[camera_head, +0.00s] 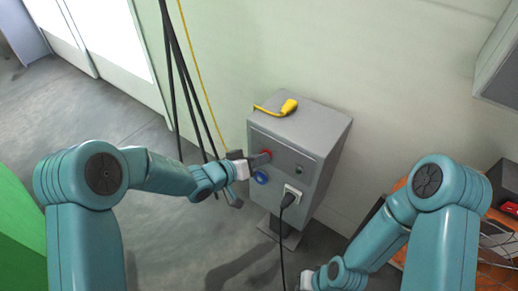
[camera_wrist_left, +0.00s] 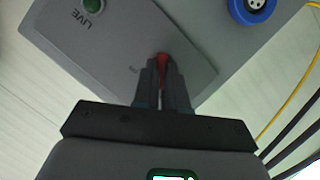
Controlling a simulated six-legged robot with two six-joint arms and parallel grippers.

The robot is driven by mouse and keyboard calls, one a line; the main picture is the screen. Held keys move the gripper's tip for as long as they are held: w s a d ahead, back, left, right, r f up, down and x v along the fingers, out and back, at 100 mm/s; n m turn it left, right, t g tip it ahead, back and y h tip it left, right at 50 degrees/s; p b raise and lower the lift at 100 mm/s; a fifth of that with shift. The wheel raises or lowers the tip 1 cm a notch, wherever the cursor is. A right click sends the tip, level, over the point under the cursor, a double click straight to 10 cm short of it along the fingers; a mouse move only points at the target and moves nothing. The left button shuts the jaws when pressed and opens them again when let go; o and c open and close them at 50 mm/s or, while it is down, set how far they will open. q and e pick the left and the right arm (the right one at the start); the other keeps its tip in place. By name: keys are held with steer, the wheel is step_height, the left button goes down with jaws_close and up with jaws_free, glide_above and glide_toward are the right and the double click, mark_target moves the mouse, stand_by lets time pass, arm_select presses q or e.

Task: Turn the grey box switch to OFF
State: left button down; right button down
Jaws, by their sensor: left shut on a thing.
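The grey box (camera_head: 322,133) stands on a post against the wall in the head view. Its red switch (camera_head: 266,154) is on the upper left of the front face; it also shows in the left wrist view (camera_wrist_left: 162,60). My left gripper (camera_head: 257,160) is at the switch and shut on it. In the left wrist view its two fingers (camera_wrist_left: 162,75) stand on either side of the red handle. The fingers hide much of the switch and its markings, so its position cannot be read. My right gripper (camera_head: 306,281) is low at the bottom of the head view, away from the box; its jaws are unclear.
A green lamp (camera_wrist_left: 94,5) is marked LIVE. A yellow connector (camera_head: 288,107) lies on top. Dark cables hang left of the box. An orange-brown bench stands at right.

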arm_select(q)
steer(key=shift+w+r+n+h+p, duration=0.1)
steer(key=shift+n+h+p, duration=0.4)
steer(key=shift+n+p, duration=0.3)
steer(key=c, duration=1.2)
jaws_free()
steer(key=p+v, duration=0.2)
steer(key=v, duration=1.4)
steer(key=shift+a+r+p, duration=0.15)
steer(key=shift+a+p, duration=0.05)
steer(key=shift+p, duration=0.15)
